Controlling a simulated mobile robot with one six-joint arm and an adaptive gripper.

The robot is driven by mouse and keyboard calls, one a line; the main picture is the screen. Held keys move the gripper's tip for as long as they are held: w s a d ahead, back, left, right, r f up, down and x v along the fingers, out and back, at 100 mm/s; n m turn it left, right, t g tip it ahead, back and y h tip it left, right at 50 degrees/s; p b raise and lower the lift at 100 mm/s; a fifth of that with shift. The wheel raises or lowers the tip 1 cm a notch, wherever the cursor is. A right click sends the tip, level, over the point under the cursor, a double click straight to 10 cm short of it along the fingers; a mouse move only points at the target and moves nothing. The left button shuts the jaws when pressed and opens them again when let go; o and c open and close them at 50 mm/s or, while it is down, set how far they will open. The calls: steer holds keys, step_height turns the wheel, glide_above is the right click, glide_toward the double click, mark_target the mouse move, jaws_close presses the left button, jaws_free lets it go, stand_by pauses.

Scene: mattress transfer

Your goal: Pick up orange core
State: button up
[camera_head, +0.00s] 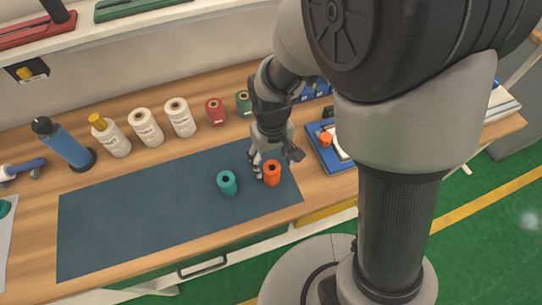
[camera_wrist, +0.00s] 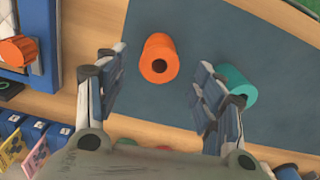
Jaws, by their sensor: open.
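The orange core (camera_head: 272,174) stands upright near the right end of the dark blue mat (camera_head: 140,220). In the wrist view the orange core (camera_wrist: 158,58) lies ahead between my two open fingers, with a dark hole in its top. My gripper (camera_head: 272,162) is open and empty, close behind the orange core in the head view. In the wrist view the fingertips of my gripper (camera_wrist: 160,85) are on either side of the core, with space around it. A teal core (camera_head: 227,183) stands to the left of the orange one; it also shows beside the right finger in the wrist view (camera_wrist: 238,86).
Several white bottles and spools (camera_head: 146,127), a red spool (camera_head: 215,111) and a green spool (camera_head: 243,103) line the back of the table. A blue tray (camera_head: 322,158) with an orange item is at the right. The mat's left part is clear.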

mark_target(271, 172)
step_height(271, 172, down, 8)
steer(key=b, duration=0.3)
steer(key=shift+w, duration=0.15)
steer(key=shift+r, duration=0.15)
steer(key=c, duration=1.2)
steer(key=shift+o, duration=0.2)
steer(key=shift+r, duration=0.1)
